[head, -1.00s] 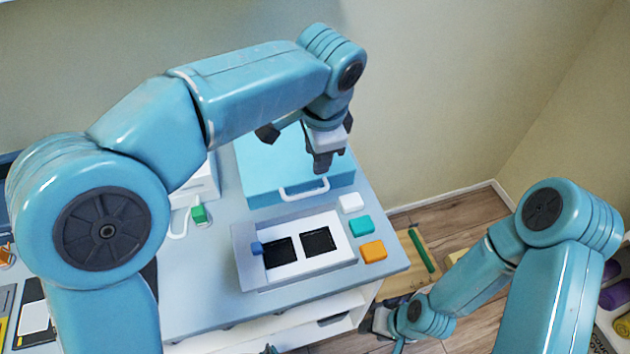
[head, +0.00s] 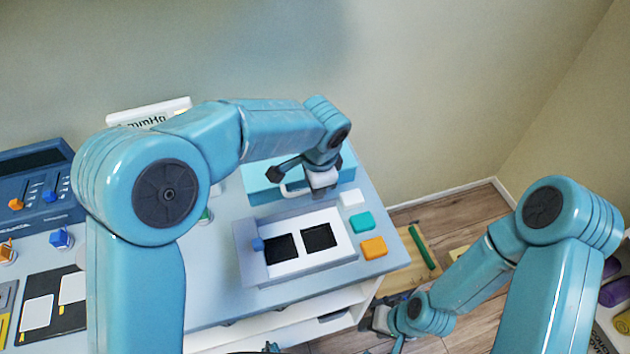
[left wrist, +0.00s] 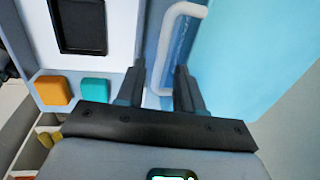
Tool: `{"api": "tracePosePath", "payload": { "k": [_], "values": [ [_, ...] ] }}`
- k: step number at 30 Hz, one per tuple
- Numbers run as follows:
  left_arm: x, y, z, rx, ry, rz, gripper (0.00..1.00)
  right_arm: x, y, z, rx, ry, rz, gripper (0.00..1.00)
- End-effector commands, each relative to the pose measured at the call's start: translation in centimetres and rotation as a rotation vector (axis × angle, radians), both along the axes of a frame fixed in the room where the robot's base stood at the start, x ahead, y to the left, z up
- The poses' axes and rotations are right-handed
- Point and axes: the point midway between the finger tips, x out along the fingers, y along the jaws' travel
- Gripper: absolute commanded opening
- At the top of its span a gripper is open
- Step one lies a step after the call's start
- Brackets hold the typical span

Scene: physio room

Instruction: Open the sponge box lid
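The light-blue box (head: 262,178), with a white bar handle (head: 294,193) on its front side, stands at the back of the table, partly hidden by my left arm. Its lid looks closed. My left gripper (head: 323,190) is low at the right end of the handle. In the left wrist view, my left gripper (left wrist: 158,82) has its fingers apart, with the lower end of the white handle (left wrist: 162,88) between them. The blue box surface (left wrist: 255,60) fills the right there. My right gripper (head: 380,322) hangs low beside the table; its fingers are too small to read.
A white panel (head: 292,270) with two dark recesses lies in front of the box. White (head: 352,198), teal (head: 362,223) and orange (head: 373,248) blocks lie to its right. A blue slider unit (head: 35,215) is at far left. The wall is close behind the table.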

Motion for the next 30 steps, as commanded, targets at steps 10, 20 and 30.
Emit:
{"api": "tracePosePath", "payload": {
  "k": [10, 20, 30],
  "values": [
    [-0.06, 0.02, 0.01, 0.002, 0.002, -0.001, 0.0, 0.0, 0.0, 0.0, 0.0, 0.0, 0.0, 0.43],
    [-0.09, 0.03, 0.0, 0.002, 0.003, 0.0, 0.0, 0.0, 0.0, 0.0, 0.0, 0.0, 0.0, 0.43],
    [-0.11, 0.04, 0.0, 0.003, 0.003, 0.0, 0.0, 0.0, 0.0, 0.0, 0.0, 0.0, 0.0, 0.43]
  ]
}}
